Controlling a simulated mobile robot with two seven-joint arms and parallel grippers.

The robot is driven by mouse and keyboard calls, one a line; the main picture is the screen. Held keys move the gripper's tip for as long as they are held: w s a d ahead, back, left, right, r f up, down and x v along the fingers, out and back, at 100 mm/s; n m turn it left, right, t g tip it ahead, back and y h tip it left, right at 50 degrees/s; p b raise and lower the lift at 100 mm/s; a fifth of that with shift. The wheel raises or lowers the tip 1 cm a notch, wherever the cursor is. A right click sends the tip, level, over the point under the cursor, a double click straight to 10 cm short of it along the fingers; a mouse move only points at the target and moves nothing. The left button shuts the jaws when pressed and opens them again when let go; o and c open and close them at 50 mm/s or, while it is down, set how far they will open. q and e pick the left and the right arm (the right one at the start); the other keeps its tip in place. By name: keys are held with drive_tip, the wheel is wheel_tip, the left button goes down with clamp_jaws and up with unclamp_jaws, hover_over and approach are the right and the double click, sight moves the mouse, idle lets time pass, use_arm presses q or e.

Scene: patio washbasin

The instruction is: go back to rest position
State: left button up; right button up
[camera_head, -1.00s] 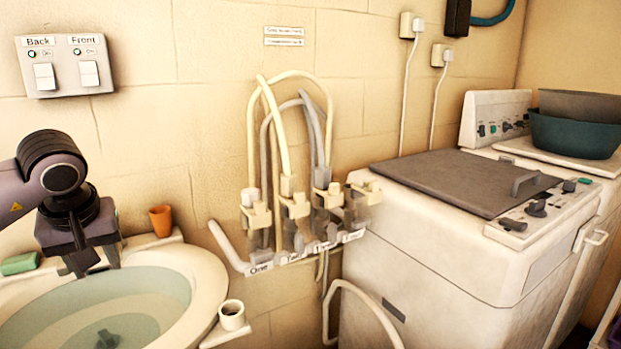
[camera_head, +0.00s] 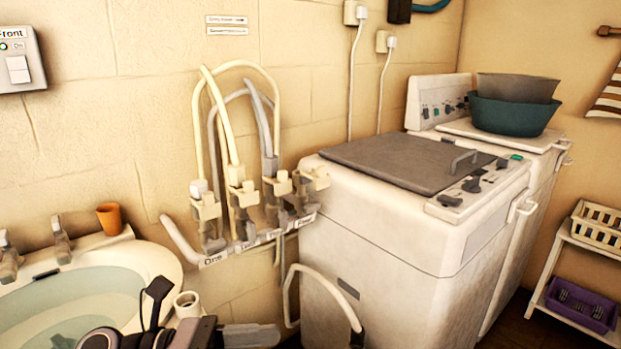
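Part of my arm, which I take to be the left one, shows at the bottom edge with its dark gripper (camera_head: 154,298) in front of the washbasin (camera_head: 168,262). Thin dark finger parts point up near the basin's right rim. The gripper is partly cut off by the lower edge, and I cannot tell whether it is open or shut. No held object shows. My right gripper is not in view.
Two taps (camera_head: 61,240) and an orange cup (camera_head: 109,218) stand at the basin's back. A white cup holder (camera_head: 187,303) is close beside the gripper. Hoses and valves (camera_head: 238,190) are on the wall. A washing machine (camera_head: 385,235) fills the middle right.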

use_arm(q)
drive_tip(key=w+a+f+n+t+y, duration=0.1)
drive_tip(key=a+f+n+t+y, duration=0.3)
drive_tip(key=n, duration=0.6)
drive_tip(key=w+a+f+n+t+y, duration=0.1)
drive_tip(key=f+n+t, duration=0.1)
drive_tip(key=n+t, duration=0.6)
drive_tip(key=w+a+f+n+t+y, duration=0.1)
drive_tip(key=a+f+n+t+y, duration=0.15)
drive_tip(key=n, duration=0.95)
drive_tip(key=s+a+f+n+g+y, duration=0.3)
drive_tip(key=s+f+n, duration=0.3)
drive_tip(key=f+n, duration=0.2)
drive_tip(key=s+a+f+n+g+y+p, duration=0.1)
drive_tip(key=s+a+f+n+g+y, duration=0.2)
drive_tip(key=f, duration=0.9)
drive_tip(key=s+n+y, duration=0.2)
drive_tip(key=s+n, duration=0.2)
drive_tip(key=n, duration=0.2)
drive_tip(key=shift+s, duration=0.15)
drive_tip(key=shift+f+y, duration=0.1)
drive_tip(key=shift+y, duration=0.15)
